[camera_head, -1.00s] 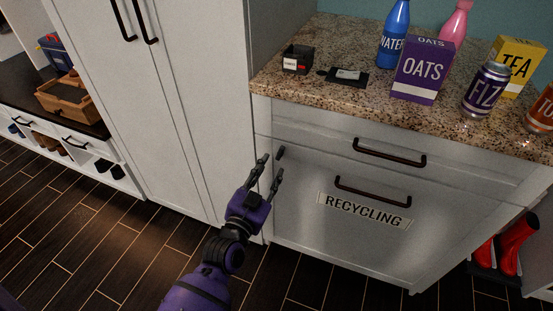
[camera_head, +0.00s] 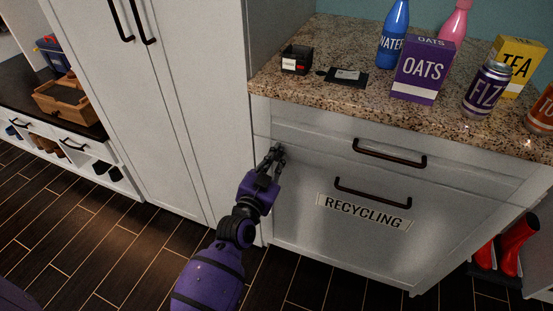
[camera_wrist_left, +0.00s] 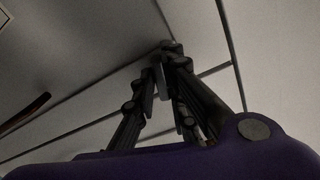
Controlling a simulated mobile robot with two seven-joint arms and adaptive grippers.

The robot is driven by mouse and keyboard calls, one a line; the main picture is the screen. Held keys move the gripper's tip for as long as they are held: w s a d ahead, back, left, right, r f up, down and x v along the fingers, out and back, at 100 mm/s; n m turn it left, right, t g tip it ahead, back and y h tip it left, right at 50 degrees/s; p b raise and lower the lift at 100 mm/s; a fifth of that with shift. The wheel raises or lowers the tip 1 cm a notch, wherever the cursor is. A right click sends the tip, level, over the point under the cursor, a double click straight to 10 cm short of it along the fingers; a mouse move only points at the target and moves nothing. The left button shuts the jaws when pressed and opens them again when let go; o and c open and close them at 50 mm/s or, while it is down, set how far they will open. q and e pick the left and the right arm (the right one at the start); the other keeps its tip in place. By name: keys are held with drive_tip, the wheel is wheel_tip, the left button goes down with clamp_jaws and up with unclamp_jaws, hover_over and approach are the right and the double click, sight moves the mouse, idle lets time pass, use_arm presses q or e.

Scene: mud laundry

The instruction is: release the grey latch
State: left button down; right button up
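The grey latch (camera_head: 280,149) is a small dark piece at the upper left of the white recycling drawer front (camera_head: 300,240). My left gripper (camera_head: 274,154) reaches it from the lower left. Its fingers are drawn close together around the latch and cover most of it. In the left wrist view the fingertips (camera_wrist_left: 167,62) nearly meet against the cabinet front, with a narrow grey piece between them. The latch's exact position is hidden by the fingers. My right gripper is not in view.
The recycling drawer has a black bar handle (camera_head: 372,192), with another handle (camera_head: 389,153) on the drawer above. The granite counter (camera_head: 330,105) holds a water bottle (camera_head: 393,35), an oats box (camera_head: 422,72) and a can (camera_head: 486,91). A tall white cabinet (camera_head: 190,90) stands left.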

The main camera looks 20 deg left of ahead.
use_arm(q)
drive_tip(key=shift+a+r+n+p, duration=0.15)
drive_tip(key=shift+r+n+p, duration=0.1)
drive_tip(key=shift+n+p, duration=0.55)
drive_tip(key=shift+a+f+n+p, duration=0.1)
drive_tip(key=shift+f+n+p, duration=0.1)
drive_tip(key=shift+n+p, duration=0.55)
drive_tip(key=c, duration=1.8)
unclamp_jaws()
drive_tip(key=s, duration=1.2)
drive_tip(key=shift+a, duration=0.2)
